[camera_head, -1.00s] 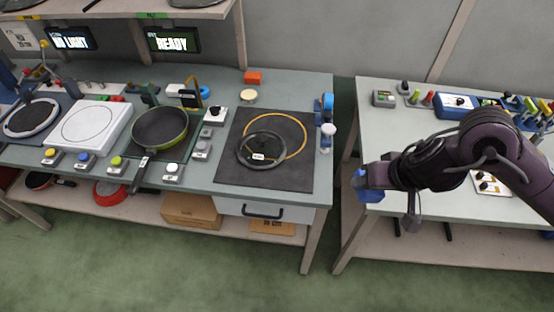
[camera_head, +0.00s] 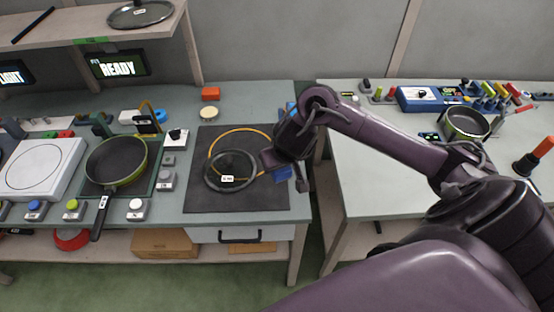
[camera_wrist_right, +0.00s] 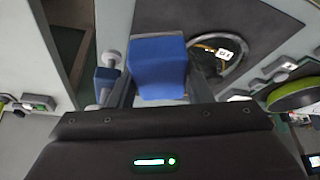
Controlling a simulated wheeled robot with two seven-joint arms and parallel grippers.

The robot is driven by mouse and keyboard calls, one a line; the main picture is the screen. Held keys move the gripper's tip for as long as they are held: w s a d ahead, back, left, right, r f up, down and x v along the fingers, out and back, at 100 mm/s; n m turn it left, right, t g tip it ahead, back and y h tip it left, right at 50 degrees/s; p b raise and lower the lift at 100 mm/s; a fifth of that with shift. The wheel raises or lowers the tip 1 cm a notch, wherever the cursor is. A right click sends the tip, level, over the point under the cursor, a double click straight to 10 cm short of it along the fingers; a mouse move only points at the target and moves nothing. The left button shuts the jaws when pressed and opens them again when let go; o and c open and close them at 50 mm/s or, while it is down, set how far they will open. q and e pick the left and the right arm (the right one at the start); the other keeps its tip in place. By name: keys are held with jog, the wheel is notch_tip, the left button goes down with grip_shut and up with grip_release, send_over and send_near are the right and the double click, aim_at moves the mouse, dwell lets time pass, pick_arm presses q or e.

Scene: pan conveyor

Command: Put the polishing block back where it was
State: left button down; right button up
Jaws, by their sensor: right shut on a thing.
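My right gripper (camera_head: 278,163) is shut on a blue block (camera_head: 283,174), which looks like the polishing block. It holds the block over the right edge of the dark mat (camera_head: 205,198) on the left bench; its exact height is hard to tell. In the right wrist view the blue block (camera_wrist_right: 158,66) sits between the two fingers, with the mat behind it. A dark ring (camera_head: 211,182) with a label and a thin yellow ring (camera_head: 214,144) lie on the mat, left of the gripper. My left gripper is not in view.
A blue-grey fixture (camera_wrist_right: 106,80) stands at the bench's right edge, close beside the gripper. A gap separates the left bench from the right table (camera_head: 365,180). An orange block (camera_head: 210,93) and a cream disc (camera_head: 209,113) sit behind the mat. A pan (camera_head: 115,162) stands to the left.

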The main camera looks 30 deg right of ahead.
aim_at(284, 179)
notch_tip(284, 179, down, 10)
jog(key=b, duration=0.3)
jog(key=shift+f, duration=0.15)
jog(key=shift+f, duration=0.15)
jog(key=o, duration=1.1)
jog(key=shift+s+r, duration=0.1)
jog(key=shift+r, duration=0.35)
jog(key=p+v, duration=0.4)
jog(key=v, duration=0.7)
jog(key=shift+r, duration=0.25)
